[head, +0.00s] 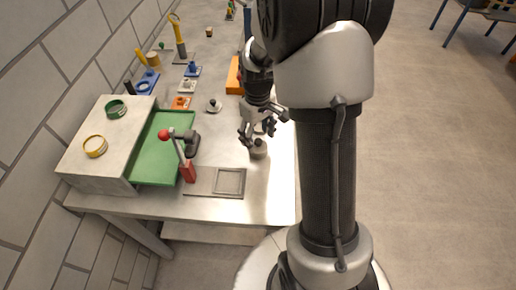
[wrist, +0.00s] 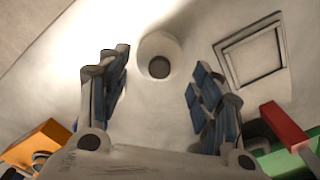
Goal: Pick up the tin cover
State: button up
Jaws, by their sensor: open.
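A small round, pale grey piece with a darker knob on top, seemingly the tin cover (head: 259,149), sits on the table close to its right edge. In the wrist view the tin cover (wrist: 149,47) shows from above as a pale disc with a dark round centre. My gripper (head: 260,131) is open above and just behind it. In the wrist view my gripper's (wrist: 161,75) blue-padded fingers stand to either side, with the cover between and slightly beyond the tips. No contact shows. Another small knobbed piece (head: 213,106) stands further back on the table.
A flat plate with a square frame (head: 230,181) lies left of the cover. A red-knobbed lever (head: 188,172) and green tray (head: 158,160) stand further left, beside a box with rings (head: 93,181). An orange block (head: 233,76) is behind my gripper.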

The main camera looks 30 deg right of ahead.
aim_at(258, 147)
notch_tip(258, 147, down, 6)
jog(key=shift+r+b, duration=0.1)
jog(key=shift+b, duration=1.15)
jog(key=shift+c, duration=0.6)
jog(key=c, duration=0.6)
